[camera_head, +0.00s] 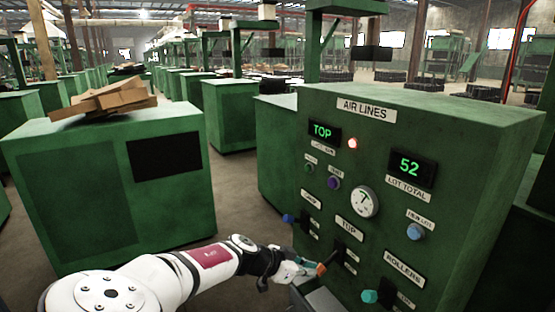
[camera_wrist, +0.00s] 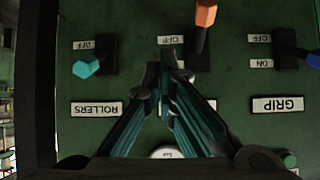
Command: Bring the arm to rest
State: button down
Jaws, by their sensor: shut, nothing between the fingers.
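My arm (camera_head: 205,265) reaches from the lower left toward the green control panel. My gripper (camera_head: 300,270) is in front of the panel's lower part, beside the orange-handled lever (camera_head: 321,269). In the wrist view, which shows the panel upside down, the fingers of my gripper (camera_wrist: 167,58) come together at the tips with nothing between them. The orange handle (camera_wrist: 205,14) shows past the tips, a little to the right, and looks apart from them. Whether the fingers touch the panel cannot be told.
The AIR LINES panel (camera_head: 410,130) fills the right side. A teal-handled ROLLERS lever (camera_head: 370,296) and a blue-handled lever (camera_head: 289,218) flank the orange one. A green cabinet (camera_head: 75,185) with cardboard (camera_head: 105,99) stands left. Floor shows between the cabinets.

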jog(key=s+d+r+n+y, duration=0.3)
jog(key=s+r+n, duration=0.1)
jog(key=s+r, duration=0.5)
jog(key=s+d+r+n+y, duration=0.3)
jog(key=s+d+r+n, duration=0.1)
jog(key=s+r, duration=0.6)
jog(key=s+d+r+n+y, duration=0.3)
jog(key=s+r, duration=0.6)
jog(key=s, duration=0.3)
jog(key=shift+d+r+n+y, duration=0.25)
jog(key=shift+r+n+y, duration=0.05)
jog(key=shift+n, duration=0.6)
